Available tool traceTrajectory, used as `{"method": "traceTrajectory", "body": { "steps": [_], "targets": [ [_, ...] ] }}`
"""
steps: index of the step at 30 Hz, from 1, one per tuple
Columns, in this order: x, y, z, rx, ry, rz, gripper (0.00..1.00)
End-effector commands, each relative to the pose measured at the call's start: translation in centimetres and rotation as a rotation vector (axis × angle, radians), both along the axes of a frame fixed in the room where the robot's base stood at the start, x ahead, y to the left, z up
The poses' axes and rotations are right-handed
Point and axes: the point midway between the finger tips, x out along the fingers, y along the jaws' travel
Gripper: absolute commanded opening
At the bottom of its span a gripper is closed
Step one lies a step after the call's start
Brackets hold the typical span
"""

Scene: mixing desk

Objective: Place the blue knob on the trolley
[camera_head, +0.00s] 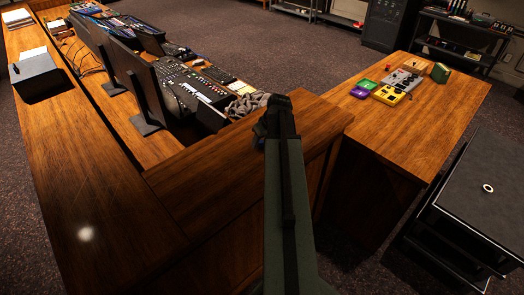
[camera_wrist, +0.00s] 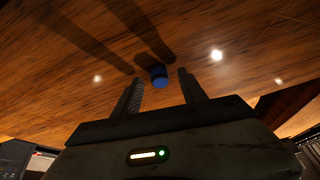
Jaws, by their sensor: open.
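The blue knob (camera_wrist: 158,75) shows in the wrist view against a wooden surface. My gripper (camera_wrist: 160,82) is open, with one finger on each side of the knob in the picture. I cannot tell whether the fingers touch it or how far beyond the tips it is. In the head view my arm reaches out over the wooden desk (camera_head: 215,165), and it hides the knob and most of the gripper. The black trolley (camera_head: 465,210) stands at the lower right, with a small white ring (camera_head: 487,188) on its top.
Monitors (camera_head: 147,95), a mixing console (camera_head: 195,88) and grey cloth (camera_head: 247,104) occupy the desk left of my arm. A wooden side table (camera_head: 425,115) to the right carries small coloured boxes, including a yellow one (camera_head: 389,95). Floor shows between the side table and trolley.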

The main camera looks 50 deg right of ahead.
Motion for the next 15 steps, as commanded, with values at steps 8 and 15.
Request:
{"method": "traceTrajectory", "body": {
  "steps": [8,15],
  "targets": [
    [0.02,-0.04,0.01,0.000,0.000,-0.001,0.30],
    [-0.01,-0.05,0.01,0.001,0.000,-0.002,0.00]
  ]
}}
